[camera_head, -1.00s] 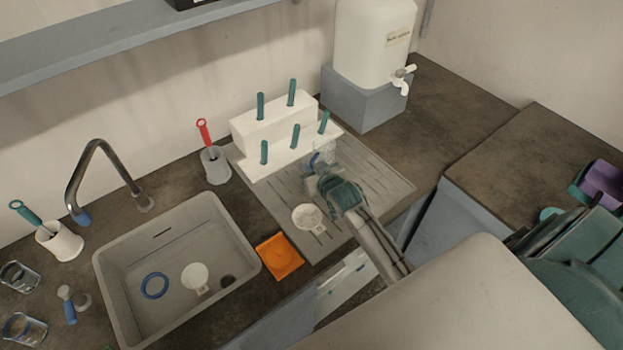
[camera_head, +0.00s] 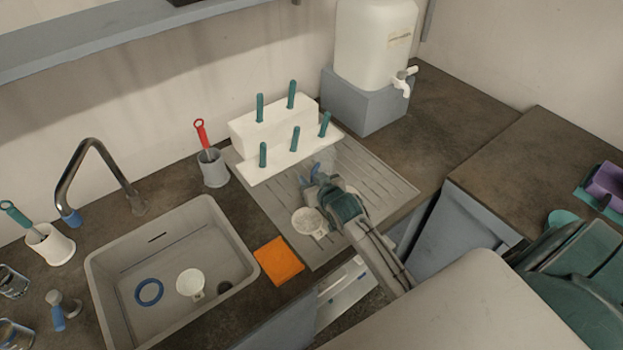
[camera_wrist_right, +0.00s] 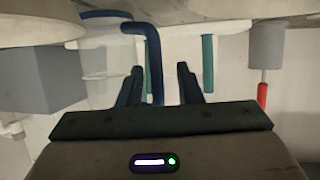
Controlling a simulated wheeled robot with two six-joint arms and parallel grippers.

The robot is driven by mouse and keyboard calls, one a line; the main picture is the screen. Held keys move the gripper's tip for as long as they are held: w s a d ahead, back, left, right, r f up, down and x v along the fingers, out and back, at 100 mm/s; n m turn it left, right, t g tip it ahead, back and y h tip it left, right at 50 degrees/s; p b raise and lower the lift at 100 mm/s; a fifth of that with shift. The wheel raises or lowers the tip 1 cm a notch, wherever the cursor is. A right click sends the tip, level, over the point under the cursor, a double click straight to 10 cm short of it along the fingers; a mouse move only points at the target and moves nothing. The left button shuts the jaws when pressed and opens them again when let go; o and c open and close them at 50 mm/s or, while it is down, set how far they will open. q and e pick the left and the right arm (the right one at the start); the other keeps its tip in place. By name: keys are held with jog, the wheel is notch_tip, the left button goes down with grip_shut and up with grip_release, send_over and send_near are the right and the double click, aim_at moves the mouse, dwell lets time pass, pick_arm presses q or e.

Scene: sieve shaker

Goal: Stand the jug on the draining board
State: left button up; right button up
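The clear jug (camera_head: 327,158) is faint in the head view, at the drying rack's front right corner, on the draining board (camera_head: 375,185). In the right wrist view, which is upside down, the clear jug (camera_wrist_right: 98,72) looks upright, with a dark blue handle (camera_wrist_right: 154,60). My right gripper (camera_head: 308,174) is at the jug's near left side. In the wrist view its fingers (camera_wrist_right: 160,85) are spread, with the handle's end showing between them and a gap to the right finger. Contact with the left finger cannot be told. My left gripper is not in view.
A white peg rack (camera_head: 275,135) stands behind the jug. A white funnel (camera_head: 307,221) lies on the board by my right arm. The sink (camera_head: 120,265), an orange pad (camera_head: 278,262) and a brush holder (camera_head: 214,170) are to the left. The board's right part is clear.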

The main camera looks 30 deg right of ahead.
jog(key=shift+r, duration=0.15)
jog(key=shift+s, duration=0.3)
jog(key=b+v, duration=0.2)
jog(key=v, duration=0.9)
jog(key=shift+s+r, duration=0.15)
jog(key=shift+r, duration=0.05)
